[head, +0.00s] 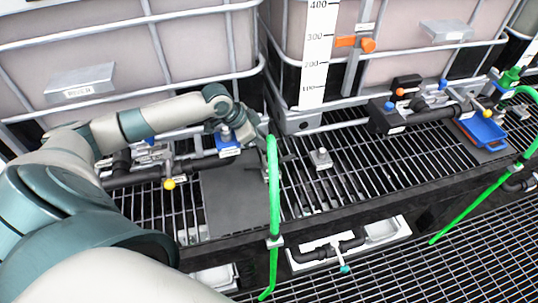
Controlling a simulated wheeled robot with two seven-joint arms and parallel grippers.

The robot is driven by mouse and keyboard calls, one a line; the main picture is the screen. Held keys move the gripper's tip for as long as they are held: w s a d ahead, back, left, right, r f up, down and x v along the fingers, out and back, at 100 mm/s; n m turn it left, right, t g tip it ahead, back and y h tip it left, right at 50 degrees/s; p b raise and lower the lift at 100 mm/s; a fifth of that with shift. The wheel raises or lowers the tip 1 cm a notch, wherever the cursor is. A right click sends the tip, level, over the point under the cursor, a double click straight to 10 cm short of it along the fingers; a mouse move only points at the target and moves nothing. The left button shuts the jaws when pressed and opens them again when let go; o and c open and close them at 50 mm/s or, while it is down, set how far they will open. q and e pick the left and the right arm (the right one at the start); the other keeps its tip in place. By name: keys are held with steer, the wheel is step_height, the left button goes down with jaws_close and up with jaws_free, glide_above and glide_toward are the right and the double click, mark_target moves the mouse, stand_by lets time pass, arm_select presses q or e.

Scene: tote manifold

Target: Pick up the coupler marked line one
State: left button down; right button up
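My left arm reaches in from the left, and its gripper (268,160) is at the upper end of a green hose (274,190), over the grating. Its fingers are small and partly hidden by the hose, so I cannot tell whether they are open or shut on anything. No coupler can be made out clearly at this hose end. A second green hose (484,203) at the right runs up to a green fitting (509,77) near the right-hand pipework. I cannot read a line one mark on any part. My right gripper is not in view.
Black pipework with valves (150,172) stands left; another black pipe assembly (415,116) stands right. A blue tray (482,130) lies beside it. A dark mat (235,205) and a small metal block (320,158) are on the grating. Large caged tanks (110,45) line the back.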

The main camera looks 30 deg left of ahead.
arm_select(q)
steer(key=shift+r, duration=0.15)
steer(key=shift+w+r+b, duration=0.1)
steer(key=shift+r+b, duration=0.8)
steer(key=shift+r, duration=0.9)
steer(key=s+d+r+b, duration=0.2)
steer(key=s+d+r, duration=0.4)
steer(key=d, duration=0.3)
steer(key=shift+s+d+r+b, duration=0.25)
steer(key=shift+d+r+b, duration=0.15)
steer(key=shift+r, duration=0.2)
steer(key=s+d+r+m+g+h, duration=0.1)
steer(key=d+m, duration=0.1)
steer(key=d, duration=0.4)
steer(key=shift+s+d+r+m, duration=0.25)
steer(key=shift+s+m, duration=0.05)
steer(key=shift+s, duration=0.1)
